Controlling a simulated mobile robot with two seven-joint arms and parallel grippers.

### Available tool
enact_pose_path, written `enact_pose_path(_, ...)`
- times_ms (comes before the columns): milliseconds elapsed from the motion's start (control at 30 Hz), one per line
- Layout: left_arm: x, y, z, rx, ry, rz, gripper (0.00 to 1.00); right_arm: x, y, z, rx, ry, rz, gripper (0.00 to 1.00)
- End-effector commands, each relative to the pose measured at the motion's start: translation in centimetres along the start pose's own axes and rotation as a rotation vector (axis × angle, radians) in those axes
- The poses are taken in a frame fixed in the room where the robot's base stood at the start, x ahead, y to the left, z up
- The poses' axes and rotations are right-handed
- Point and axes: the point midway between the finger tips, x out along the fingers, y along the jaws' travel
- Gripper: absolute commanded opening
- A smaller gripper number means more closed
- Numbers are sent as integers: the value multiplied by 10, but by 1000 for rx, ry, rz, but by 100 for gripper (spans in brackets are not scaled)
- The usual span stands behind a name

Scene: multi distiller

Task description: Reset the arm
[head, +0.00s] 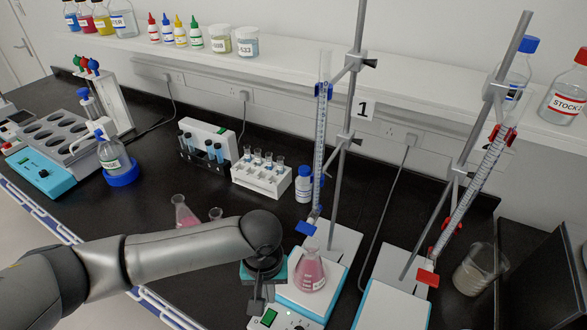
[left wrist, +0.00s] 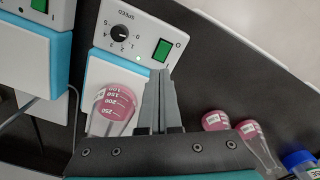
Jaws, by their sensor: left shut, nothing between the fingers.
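My left arm comes in from the left in the head view. Its gripper (head: 256,300) points down over the front of the left stirrer and is shut and empty. In the left wrist view the shut fingers (left wrist: 160,75) point toward the stirrer's speed knob (left wrist: 119,33) and green switch (left wrist: 162,50), apart from the flask as far as I can tell. A flask of pink liquid (head: 310,270) stands on the stirrer plate under the blue-tapped burette (head: 320,140). The flask also shows in the left wrist view (left wrist: 115,104). My right gripper is not in view.
A second stirrer (head: 395,295) stands at the right under a red-tapped burette (head: 465,195), near a beaker (head: 474,270). Pink flasks (head: 184,212) stand behind my left forearm. A tube rack (head: 262,178) and wash bottle (head: 113,155) stand farther back.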

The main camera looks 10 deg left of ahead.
Motion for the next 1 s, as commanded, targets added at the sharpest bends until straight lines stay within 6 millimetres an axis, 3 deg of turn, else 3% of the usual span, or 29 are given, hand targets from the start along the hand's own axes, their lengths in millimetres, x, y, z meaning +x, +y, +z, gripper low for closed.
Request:
enact_pose_path(167,0,8,7,31,-2,23,0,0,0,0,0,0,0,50)
enact_pose_path(400,-8,60,46,232,36,192,0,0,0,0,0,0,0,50)
enact_pose_path(600,-27,83,66,349,133,321,0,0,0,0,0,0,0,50)
enact_pose_path(767,-38,74,72,378,221,354,0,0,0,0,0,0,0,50)
enact_pose_path(1000,-42,20,81,363,317,273,0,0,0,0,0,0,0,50)
